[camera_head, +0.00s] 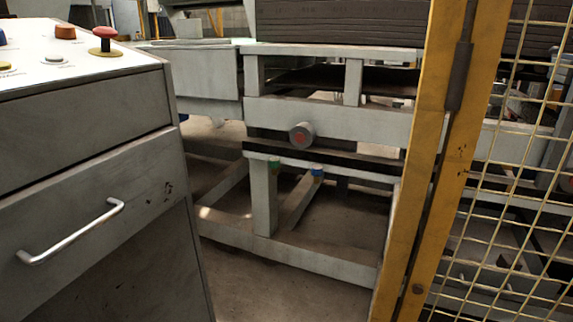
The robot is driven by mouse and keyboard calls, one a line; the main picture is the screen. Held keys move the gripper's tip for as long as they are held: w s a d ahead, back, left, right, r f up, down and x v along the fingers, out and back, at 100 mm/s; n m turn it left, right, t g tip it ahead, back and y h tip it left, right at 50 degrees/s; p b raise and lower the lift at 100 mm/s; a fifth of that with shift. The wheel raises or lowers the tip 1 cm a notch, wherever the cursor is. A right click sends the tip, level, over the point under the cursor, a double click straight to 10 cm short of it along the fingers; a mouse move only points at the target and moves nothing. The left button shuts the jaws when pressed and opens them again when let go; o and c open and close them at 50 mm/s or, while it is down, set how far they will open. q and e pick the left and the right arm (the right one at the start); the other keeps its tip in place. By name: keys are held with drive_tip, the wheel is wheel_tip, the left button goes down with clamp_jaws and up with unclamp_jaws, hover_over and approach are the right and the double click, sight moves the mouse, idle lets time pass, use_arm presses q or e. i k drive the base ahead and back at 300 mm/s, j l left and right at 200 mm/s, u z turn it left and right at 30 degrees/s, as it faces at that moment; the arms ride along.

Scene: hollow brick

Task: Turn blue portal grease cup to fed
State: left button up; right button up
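A small blue cup (317,173) sits on the grey machine frame, just under the dark rail near the middle of the picture. It looks like the blue grease cup, but it is too small to tell which setting it is turned to. A similar green cup (273,163) is to its left, at the top of a grey post. Neither of my grippers is in view.
A grey control console (95,125) with a drawer handle and a red mushroom button (104,38) fills the left. A yellow post (420,160) and wire mesh fence (510,150) block the right. Floor shows between.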

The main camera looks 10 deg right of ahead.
sight(316, 170)
drive_tip(key=i+l+u, duration=0.15)
drive_tip(key=u, duration=0.2)
drive_tip(key=i+l+u, duration=0.15)
drive_tip(key=u, duration=0.2)
drive_tip(key=j+u, duration=0.15)
drive_tip(key=j, duration=0.15)
drive_tip(key=l+z, duration=0.15)
drive_tip(key=l, duration=0.15)
